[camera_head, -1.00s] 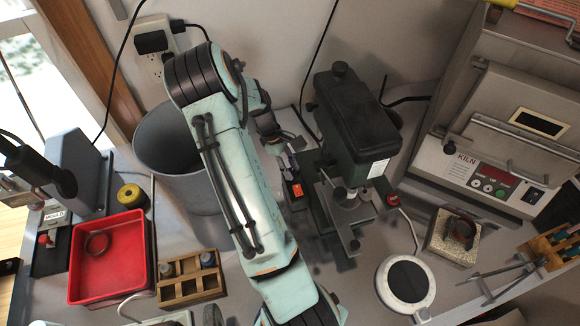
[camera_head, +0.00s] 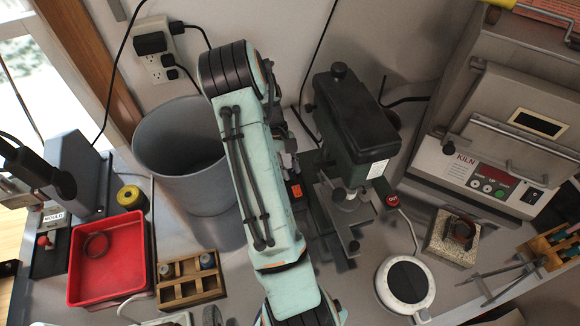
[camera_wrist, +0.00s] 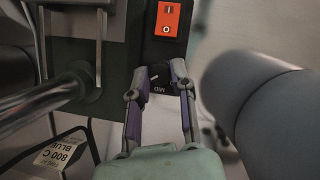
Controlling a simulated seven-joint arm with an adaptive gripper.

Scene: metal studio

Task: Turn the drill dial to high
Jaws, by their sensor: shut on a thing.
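The green drill press (camera_head: 350,125) stands at the back middle of the bench. In the wrist view, its black control panel (camera_wrist: 140,50) carries a dark dial (camera_wrist: 157,75) with a white pointer mark, and a label that seems to read MID shows just below it. My gripper (camera_wrist: 158,74) has its two purple-grey fingers on either side of the dial, shut on it. The dial is partly hidden by the fingers, and its exact setting is hard to read. In the head view, my arm covers most of the gripper, and the dial cannot be made out.
An orange-red power switch (camera_wrist: 168,20) sits just above the dial. A grey bin (camera_head: 180,150) stands left of my arm. A kiln (camera_head: 500,140) stands farther right.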

